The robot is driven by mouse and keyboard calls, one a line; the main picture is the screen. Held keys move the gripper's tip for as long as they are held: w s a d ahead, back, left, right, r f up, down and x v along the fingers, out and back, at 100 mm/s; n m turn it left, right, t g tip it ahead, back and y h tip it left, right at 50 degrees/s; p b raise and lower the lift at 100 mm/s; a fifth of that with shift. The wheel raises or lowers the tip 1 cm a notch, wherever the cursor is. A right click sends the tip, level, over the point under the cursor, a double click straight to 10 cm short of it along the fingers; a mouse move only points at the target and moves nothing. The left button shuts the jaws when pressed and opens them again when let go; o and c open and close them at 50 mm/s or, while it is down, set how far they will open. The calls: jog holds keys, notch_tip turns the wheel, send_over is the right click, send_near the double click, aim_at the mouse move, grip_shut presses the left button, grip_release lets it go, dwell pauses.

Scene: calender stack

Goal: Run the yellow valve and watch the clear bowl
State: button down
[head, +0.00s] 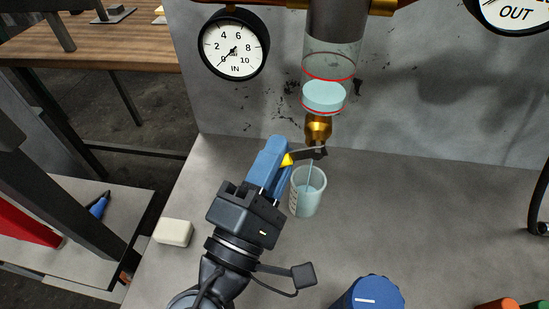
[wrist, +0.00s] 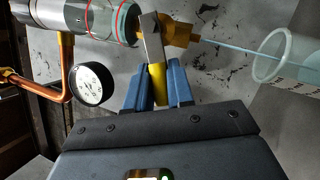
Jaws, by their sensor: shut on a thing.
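The clear bowl (head: 331,57) hangs under a grey cylinder and has two red rings. Pale blue liquid (head: 324,97) fills its lower part, its top a little below the upper ring. The brass drain valve (head: 318,128) sits below it. Its yellow handle (head: 287,160) on a metal lever is held between the blue fingers of my gripper (head: 281,153). In the wrist view, my gripper (wrist: 158,88) is shut on the yellow handle (wrist: 157,84). A thin stream runs from the valve into a clear beaker (head: 307,199), which holds some liquid.
The IN gauge (head: 234,44) is left of the bowl, its needle low. The OUT gauge (head: 510,12) is at the top right. A blue knob (head: 368,294) stands at the front. A white block (head: 174,232) lies left of my arm.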

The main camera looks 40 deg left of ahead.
jog(key=shift+d+f+n+y+b, duration=0.15)
jog(key=shift+f+n+y+b, duration=0.25)
jog(key=shift+n, duration=0.6)
jog(key=c, duration=1.1)
grip_release()
jog(key=shift+w, duration=0.1)
jog(key=shift+b+v, duration=0.8)
jog(key=shift+v, duration=3.15)
jog(key=shift+w+d, duration=0.1)
dwell(1.3)
